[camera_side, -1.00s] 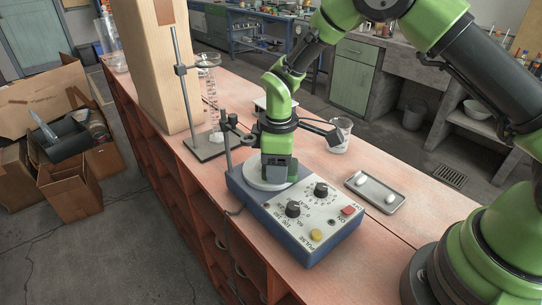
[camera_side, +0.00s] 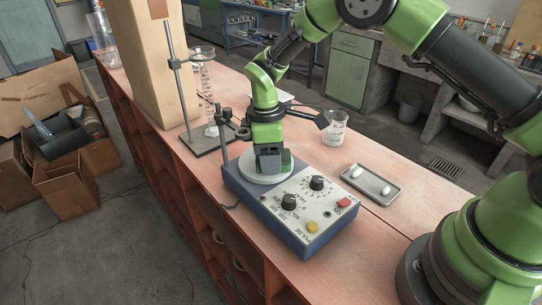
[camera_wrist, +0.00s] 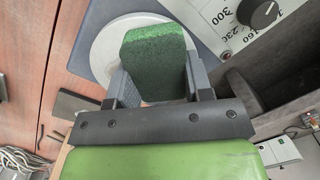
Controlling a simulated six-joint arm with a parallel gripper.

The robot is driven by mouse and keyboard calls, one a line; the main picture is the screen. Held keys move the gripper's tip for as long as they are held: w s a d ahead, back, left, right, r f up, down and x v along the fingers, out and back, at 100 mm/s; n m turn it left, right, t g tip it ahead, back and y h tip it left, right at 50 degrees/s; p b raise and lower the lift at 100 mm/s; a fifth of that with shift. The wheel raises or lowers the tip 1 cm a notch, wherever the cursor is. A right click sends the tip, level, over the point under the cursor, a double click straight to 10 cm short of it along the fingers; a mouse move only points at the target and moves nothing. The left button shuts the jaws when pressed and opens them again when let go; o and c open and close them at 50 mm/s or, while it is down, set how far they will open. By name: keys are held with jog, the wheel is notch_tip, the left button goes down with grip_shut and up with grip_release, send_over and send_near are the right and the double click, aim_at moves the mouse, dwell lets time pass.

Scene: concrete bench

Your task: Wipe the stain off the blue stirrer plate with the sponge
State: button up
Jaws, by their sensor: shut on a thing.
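The blue stirrer plate (camera_side: 318,240) stands on the bench, with a round pale top plate (camera_side: 248,171) and a white control panel with knobs and buttons. The round plate also shows in the wrist view (camera_wrist: 100,50). My gripper (camera_side: 268,160) is over the round plate. It is shut on the green sponge (camera_wrist: 155,62), which is held between the two grey fingers. The sponge (camera_side: 287,160) is mostly hidden by the fingers in the side view and is at or just above the plate. I see no stain; the sponge and gripper cover part of the plate.
A stand with a rod and clamps (camera_side: 172,75) and a tall glass cylinder (camera_side: 205,85) are behind the stirrer. A beaker (camera_side: 335,128) and a grey tray (camera_side: 371,185) with white stir bars lie to the right. A wooden post (camera_side: 140,60) rises at the back left.

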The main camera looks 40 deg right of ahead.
aim_at(250, 153)
jog(key=shift+m+t, duration=0.5)
jog(key=shift+t, duration=0.2)
jog(key=w, duration=0.5)
jog(key=shift+w+a, duration=0.3)
jog(key=shift+a, duration=0.05)
jog(key=shift+c, duration=0.3)
jog(key=shift+w, duration=0.25)
jog(key=shift+c, duration=0.5)
jog(key=shift+s+r, duration=0.15)
jog(key=shift+s, duration=3.75)
jog(key=shift+r, duration=0.1)
notch_tip(250, 153, up, 4)
jog(key=shift+w+r, duration=0.1)
jog(key=shift+r, duration=0.1)
jog(key=shift+d+r, duration=0.15)
jog(key=shift+r, duration=0.65)
